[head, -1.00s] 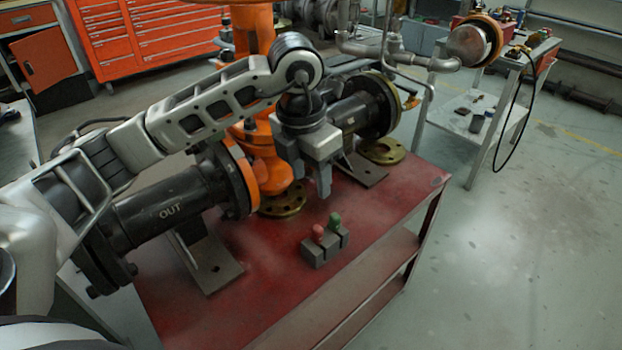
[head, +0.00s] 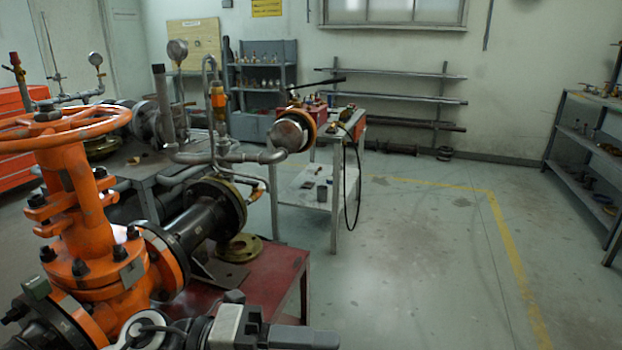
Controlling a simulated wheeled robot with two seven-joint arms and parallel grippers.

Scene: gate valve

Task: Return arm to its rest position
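My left arm shows only at the bottom edge, in front of the valve. Its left gripper (head: 280,333) points to the right, low over the near side of the red bench (head: 275,268). It is cut off by the picture's lower edge, so its finger gap cannot be made out. The orange gate valve (head: 85,215) with its handwheel (head: 70,128) stands at the left, joined to a black flanged pipe (head: 205,222). The gripper appears apart from the handwheel. My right gripper is not in view.
A grey cart (head: 312,190) with a hanging black hose stands behind the bench. A brass flange (head: 240,247) lies on the bench by the pipe. Shelves (head: 590,165) stand at the far right. The floor (head: 430,260) on the right is clear.

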